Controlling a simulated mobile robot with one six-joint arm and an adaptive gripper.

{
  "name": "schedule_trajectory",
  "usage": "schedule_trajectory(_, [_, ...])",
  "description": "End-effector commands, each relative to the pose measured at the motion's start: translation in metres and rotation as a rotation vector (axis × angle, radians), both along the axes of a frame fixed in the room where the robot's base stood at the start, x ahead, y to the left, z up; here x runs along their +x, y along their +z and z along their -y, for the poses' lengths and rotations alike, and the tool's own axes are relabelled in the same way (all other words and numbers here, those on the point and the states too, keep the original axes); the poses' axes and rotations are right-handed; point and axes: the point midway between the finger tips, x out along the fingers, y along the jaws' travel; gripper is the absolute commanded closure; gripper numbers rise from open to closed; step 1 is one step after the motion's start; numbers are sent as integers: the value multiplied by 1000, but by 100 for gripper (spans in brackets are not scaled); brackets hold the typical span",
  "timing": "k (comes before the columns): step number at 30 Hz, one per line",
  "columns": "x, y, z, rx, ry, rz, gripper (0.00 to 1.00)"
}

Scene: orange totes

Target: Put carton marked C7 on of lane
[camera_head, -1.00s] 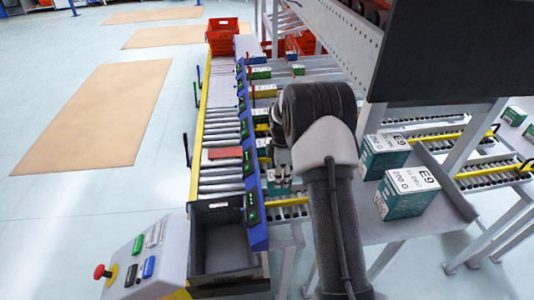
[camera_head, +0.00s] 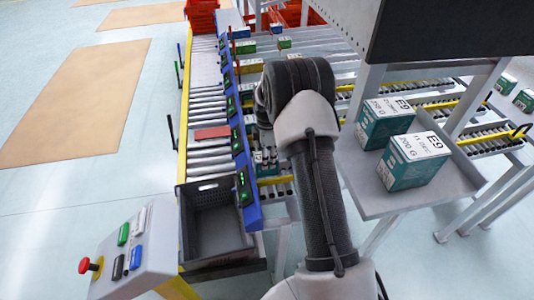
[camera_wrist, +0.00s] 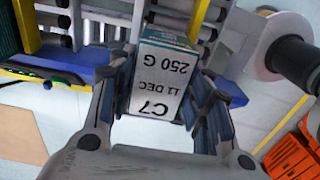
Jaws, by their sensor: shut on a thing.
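The carton marked C7 (camera_wrist: 162,80) is white-topped with black print reading C7, 11 DEC, 250 G. In the wrist view it sits between the two fingers of my gripper (camera_wrist: 170,105), which is shut on it. A roller lane (camera_wrist: 120,10) shows beyond the carton at the top of that view. In the head view my gripper (camera_head: 265,158) is mostly hidden behind my arm, near the blue rail with green displays (camera_head: 238,140). The carton cannot be made out clearly there.
Two teal cartons marked E9 (camera_head: 415,160) stand on a grey shelf at the right. A dark grey tote (camera_head: 208,225) sits at the near end of the roller conveyor (camera_head: 203,105). A control box with a red button (camera_head: 125,255) is at front left. Red totes (camera_head: 201,16) stand behind.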

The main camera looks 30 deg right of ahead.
Motion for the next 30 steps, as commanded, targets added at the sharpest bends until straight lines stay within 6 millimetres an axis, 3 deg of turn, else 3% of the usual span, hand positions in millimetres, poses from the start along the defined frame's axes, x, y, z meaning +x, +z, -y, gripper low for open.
schedule_trajectory(5, [1,-12,0,-1,0,2,85])
schedule_trajectory(20, [0,-12,0,-1,0,2,85])
schedule_trajectory(21, [0,-12,0,-1,0,2,53])
schedule_trajectory(30, [0,-12,0,0,0,1,33])
